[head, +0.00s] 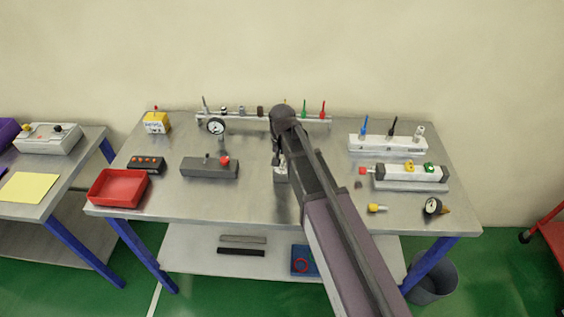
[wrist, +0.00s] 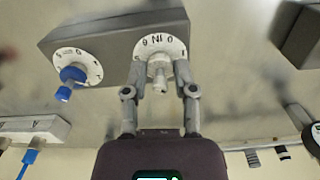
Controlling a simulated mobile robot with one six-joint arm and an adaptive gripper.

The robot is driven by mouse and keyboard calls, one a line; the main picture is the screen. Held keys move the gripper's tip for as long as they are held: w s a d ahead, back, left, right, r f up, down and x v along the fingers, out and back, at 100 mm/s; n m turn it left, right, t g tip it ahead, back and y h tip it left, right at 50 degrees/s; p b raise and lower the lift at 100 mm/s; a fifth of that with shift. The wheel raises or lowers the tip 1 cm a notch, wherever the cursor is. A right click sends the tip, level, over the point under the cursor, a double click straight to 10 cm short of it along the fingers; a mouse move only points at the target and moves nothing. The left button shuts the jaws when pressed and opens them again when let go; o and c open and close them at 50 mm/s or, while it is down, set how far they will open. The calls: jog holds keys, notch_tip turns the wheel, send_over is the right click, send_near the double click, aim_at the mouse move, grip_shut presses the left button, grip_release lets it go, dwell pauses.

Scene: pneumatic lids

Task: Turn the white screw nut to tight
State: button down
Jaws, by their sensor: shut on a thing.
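The white screw nut (wrist: 159,68) shows in the wrist view, in front of a round white dial plate (wrist: 148,43) with dark marks. My gripper (wrist: 161,74) has one finger on each side of the nut and is shut on it. The nut and dial sit on a dark grey block (wrist: 112,30). In the head view my gripper (head: 280,163) is over the middle of the table, at a small grey block (head: 281,176). My arm hides much of that block, and the nut cannot be made out there.
A blue screw nut (wrist: 71,76) on its own dial sits left of my gripper on the same block. On the table (head: 240,207) are a red tray (head: 118,188), a grey box with a red knob (head: 210,168), a gauge (head: 433,206) and a white valve unit (head: 405,173).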

jog(key=n, duration=0.4)
jog(key=shift+n, duration=0.3)
jog(key=n, duration=0.3)
jog(key=shift+n, duration=0.3)
jog(key=n, duration=0.3)
jog(key=shift+n, duration=2.3)
jog(key=shift+c, duration=2.1)
grip_release()
jog(key=shift+m, duration=0.4)
